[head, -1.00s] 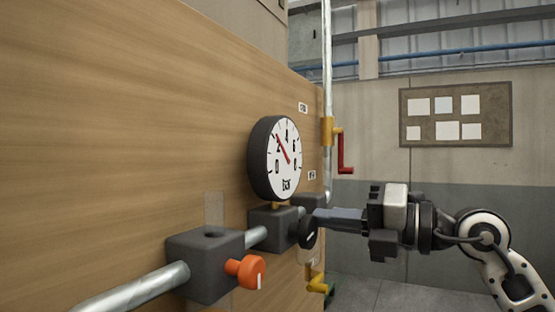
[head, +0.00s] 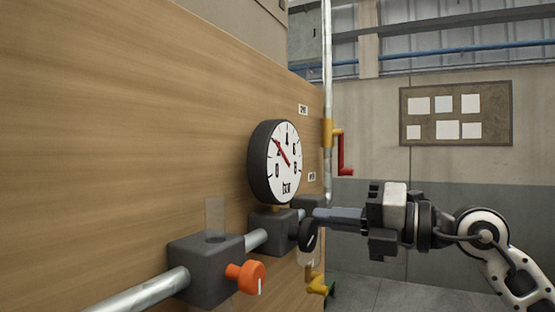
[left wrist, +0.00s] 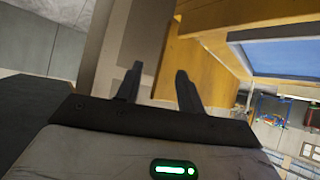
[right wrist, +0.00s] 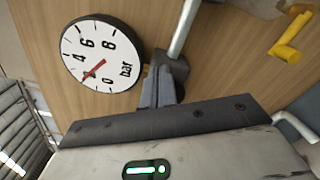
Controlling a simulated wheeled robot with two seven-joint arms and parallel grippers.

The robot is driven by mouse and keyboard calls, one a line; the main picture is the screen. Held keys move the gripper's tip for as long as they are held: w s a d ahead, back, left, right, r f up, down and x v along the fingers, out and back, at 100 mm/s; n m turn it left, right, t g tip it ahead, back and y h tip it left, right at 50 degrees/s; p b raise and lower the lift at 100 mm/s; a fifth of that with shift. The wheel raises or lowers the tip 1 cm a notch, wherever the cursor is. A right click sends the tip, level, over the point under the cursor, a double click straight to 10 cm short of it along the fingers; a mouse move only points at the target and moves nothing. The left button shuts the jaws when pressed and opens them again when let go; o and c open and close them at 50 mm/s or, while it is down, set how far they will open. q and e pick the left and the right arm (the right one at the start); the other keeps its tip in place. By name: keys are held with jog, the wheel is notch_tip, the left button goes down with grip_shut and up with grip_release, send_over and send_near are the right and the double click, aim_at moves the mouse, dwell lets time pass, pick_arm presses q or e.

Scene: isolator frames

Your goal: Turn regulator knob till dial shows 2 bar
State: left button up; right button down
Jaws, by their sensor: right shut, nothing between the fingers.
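The round dial (head: 290,180), marked in bar, is on the wooden panel; its red needle points up-left, at about the 2. The right wrist view shows the dial (right wrist: 118,58) with the needle over the place of the 2, between 4 and 0. A black knob (head: 307,237) is on a dark block below the dial. My right gripper (head: 318,215) is shut and empty, its fingertips at the knob's upper edge; I cannot tell whether they touch. Its fingers hide part of the knob in the right wrist view. My left gripper (left wrist: 158,85) is open and empty, away from the dial.
An orange knob (head: 250,276) sticks out of a second dark block (head: 205,268) at front left. A metal pipe (head: 145,292) runs through the blocks. A red-handled valve (head: 342,155) and a yellow one (head: 318,285) are beyond the dial. Space to the right is free.

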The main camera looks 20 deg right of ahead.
jog(key=b+v, duration=0.5)
jog(key=v, duration=0.1)
jog(key=shift+d, duration=0.2)
jog(key=shift+r, duration=0.15)
